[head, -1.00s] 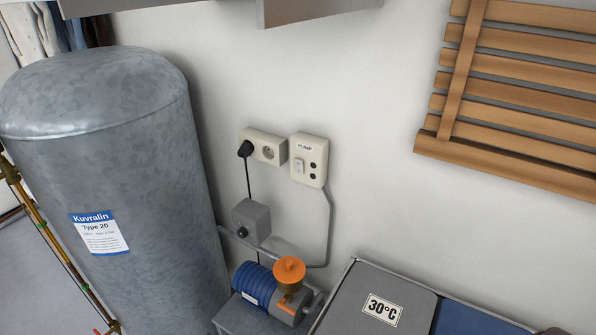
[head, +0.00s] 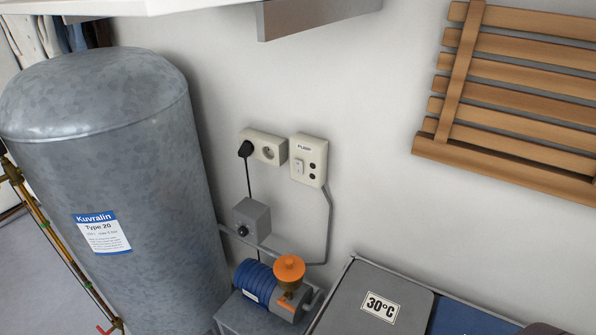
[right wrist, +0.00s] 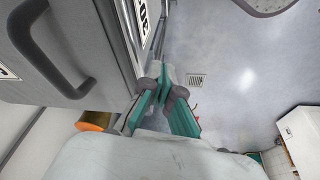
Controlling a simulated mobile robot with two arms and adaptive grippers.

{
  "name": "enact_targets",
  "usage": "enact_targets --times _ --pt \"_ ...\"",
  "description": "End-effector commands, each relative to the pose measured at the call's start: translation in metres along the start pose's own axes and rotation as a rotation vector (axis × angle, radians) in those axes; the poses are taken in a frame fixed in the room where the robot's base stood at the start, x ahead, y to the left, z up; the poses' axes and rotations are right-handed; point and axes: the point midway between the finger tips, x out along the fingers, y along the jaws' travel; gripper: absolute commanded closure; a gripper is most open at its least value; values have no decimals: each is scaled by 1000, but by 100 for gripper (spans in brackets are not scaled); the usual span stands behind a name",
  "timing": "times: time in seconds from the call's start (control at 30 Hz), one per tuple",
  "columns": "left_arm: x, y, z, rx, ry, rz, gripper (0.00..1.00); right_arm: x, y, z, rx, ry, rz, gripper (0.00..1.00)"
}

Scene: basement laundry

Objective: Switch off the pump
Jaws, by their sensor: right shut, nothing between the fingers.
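In the head view, a cream switch box (head: 317,152) labelled PUMP is on the wall. It has a white rocker switch (head: 299,167) and two dark round spots at its right; I cannot tell the rocker's position. The pump (head: 254,281), with a blue ribbed motor and an orange cap (head: 289,268), sits below beside the grey tank. In the right wrist view my right gripper (right wrist: 165,84) is shut and empty, its teal fingers together above the floor beside a grey front with a handle. Neither the switch box nor my left gripper shows there.
A socket (head: 267,149) with a black plug is left of the switch box. A grey control box (head: 252,222) hangs below. The tank (head: 150,190) stands left, lidded bins (head: 372,297) at bottom right, a slatted wooden rack (head: 520,80) upper right, and a shelf (head: 318,17) above.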

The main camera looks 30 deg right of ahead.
Motion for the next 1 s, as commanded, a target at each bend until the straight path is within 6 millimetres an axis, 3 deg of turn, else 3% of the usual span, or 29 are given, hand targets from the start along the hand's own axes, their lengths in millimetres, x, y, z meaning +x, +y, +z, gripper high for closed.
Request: enact_targets --times 0.07,0.23,0.4,0.6,0.7,0.83,1.0 --pt "-1 0 0 0 -1 0 60 -22 2 -5 -1 15 4 100" --pt "-1 -1 0 0 -1 -1 60 -14 41 -69 -146 210 173 100" --pt "-2 0 0 0 -2 -1 60 -28 81 -138 -331 396 392 100" --pt "-2 0 0 1 -1 0 60 -77 125 -234 -660 595 791 100" --pt "-3 0 0 1 -1 0 60 -108 135 -274 -832 651 1002 100" --pt "-3 0 0 1 -1 0 60 -136 137 -305 -993 677 1196 100" --pt "-3 0 0 2 -1 0 60 -150 135 -320 -1080 682 1300 100"
